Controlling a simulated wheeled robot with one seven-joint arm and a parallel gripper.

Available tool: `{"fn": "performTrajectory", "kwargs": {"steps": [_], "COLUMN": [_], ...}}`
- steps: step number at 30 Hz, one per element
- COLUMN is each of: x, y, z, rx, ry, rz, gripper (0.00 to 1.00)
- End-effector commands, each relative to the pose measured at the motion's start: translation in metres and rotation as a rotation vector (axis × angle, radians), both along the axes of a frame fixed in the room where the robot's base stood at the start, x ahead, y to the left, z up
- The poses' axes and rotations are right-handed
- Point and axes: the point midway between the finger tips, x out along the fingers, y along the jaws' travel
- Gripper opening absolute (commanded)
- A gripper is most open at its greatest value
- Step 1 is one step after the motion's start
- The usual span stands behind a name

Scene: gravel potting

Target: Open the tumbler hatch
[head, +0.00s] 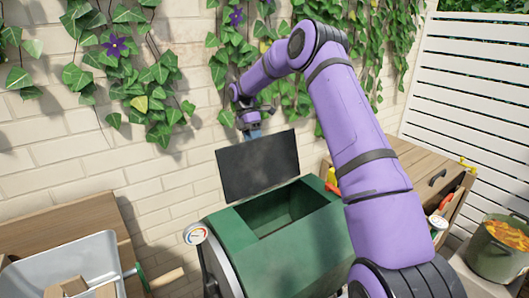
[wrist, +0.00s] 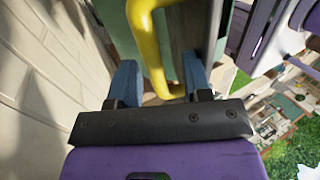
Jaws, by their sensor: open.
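The green tumbler (head: 297,245) stands in the middle of the head view with its square opening uncovered. Its hatch (head: 258,166) stands raised at the far edge of the opening, dark inner face towards the head camera. My gripper (head: 254,134) is at the hatch's top edge, partly hidden behind it. In the wrist view, a yellow handle (wrist: 142,22) runs down between the blue fingers of my gripper (wrist: 160,84). The fingers are open around the handle, with gaps beside it. The handle is hidden in the head view.
A brick wall (head: 180,185) with hanging ivy stands close behind the hatch. A wooden cabinet (head: 410,172) and a pot of orange scraps (head: 497,255) stand at the right.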

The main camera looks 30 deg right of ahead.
Motion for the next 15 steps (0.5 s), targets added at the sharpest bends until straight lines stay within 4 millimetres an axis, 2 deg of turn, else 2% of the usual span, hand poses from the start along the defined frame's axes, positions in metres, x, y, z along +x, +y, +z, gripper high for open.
{"fn": "performTrajectory", "kwargs": {"steps": [2, 11, 15], "x": [-0.002, -0.046, -0.071], "y": [0.000, 0.010, 0.015], "z": [0.011, 0.014, 0.017], "rx": [0.000, -0.001, -0.001], "ry": [-0.001, 0.002, 0.001], "rz": [0.000, 0.000, 0.000], "gripper": [0.45, 0.45, 0.45]}}
